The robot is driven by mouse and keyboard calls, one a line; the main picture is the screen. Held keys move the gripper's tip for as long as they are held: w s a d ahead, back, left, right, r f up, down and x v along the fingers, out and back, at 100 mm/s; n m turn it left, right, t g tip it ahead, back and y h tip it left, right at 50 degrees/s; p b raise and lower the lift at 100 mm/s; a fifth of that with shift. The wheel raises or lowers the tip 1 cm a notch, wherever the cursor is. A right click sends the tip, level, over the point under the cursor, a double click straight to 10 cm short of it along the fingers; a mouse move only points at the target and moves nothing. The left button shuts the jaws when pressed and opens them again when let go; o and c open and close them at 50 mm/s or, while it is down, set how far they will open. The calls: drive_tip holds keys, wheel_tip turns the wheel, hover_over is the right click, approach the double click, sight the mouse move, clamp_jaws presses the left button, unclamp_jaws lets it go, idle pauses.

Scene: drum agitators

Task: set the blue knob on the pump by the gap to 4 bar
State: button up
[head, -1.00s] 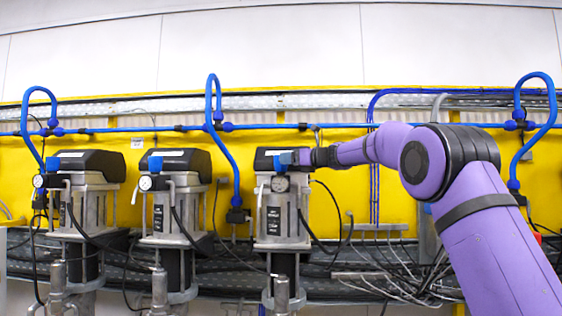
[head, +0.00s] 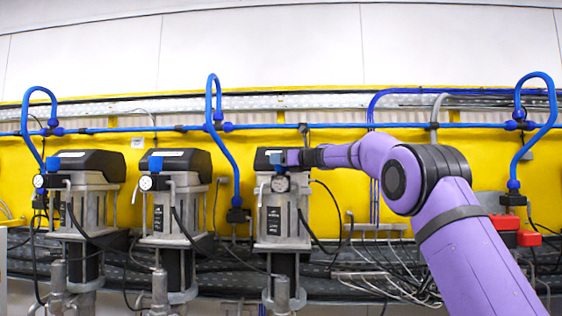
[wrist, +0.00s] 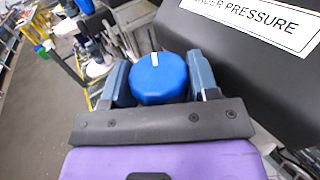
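The pump by the gap (head: 283,215) is the rightmost of the three pumps, with open wall to its right. Its blue knob (wrist: 158,78) shows between my fingers in the wrist view, with a white mark near its top edge, pointing up and slightly left. My gripper (head: 282,160) is at the front of this pump's black head, and its fingers (wrist: 160,82) lie close along both sides of the knob, apparently gripping it. The pump's round gauge (head: 281,184) is just below my gripper; its reading is too small to tell. The knob is mostly hidden in the head view.
Two similar pumps (head: 87,200) (head: 176,200) stand to the left. A black cover with an "UNDER PRESSURE" label (wrist: 262,22) is close to my right finger. Blue hoses, black cables and a red box (head: 504,222) are along the yellow wall.

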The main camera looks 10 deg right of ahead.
drive_tip(key=shift+a+m+t+h, duration=0.1)
drive_tip(key=shift+m+t+h, duration=0.2)
drive_tip(key=shift+h, duration=0.1)
drive_tip(key=m+t+h, duration=0.2)
drive_tip(key=h, duration=0.1)
drive_tip(key=shift+m+h, duration=0.4)
drive_tip(key=m+h, duration=0.1)
drive_tip(key=h, duration=0.1)
drive_tip(key=m+t+h, duration=0.1)
drive_tip(key=m+h, duration=0.1)
drive_tip(key=h, duration=0.1)
drive_tip(key=shift+a+m+h, duration=0.1)
drive_tip(key=shift+m+h, duration=0.2)
drive_tip(key=m+h, duration=0.2)
drive_tip(key=h, duration=0.2)
drive_tip(key=m+g+h, duration=0.1)
drive_tip(key=m+h, duration=0.2)
drive_tip(key=h, duration=0.1)
drive_tip(key=shift+d+m+h, duration=0.2)
drive_tip(key=shift+m+h, duration=0.1)
drive_tip(key=o, duration=0.6)
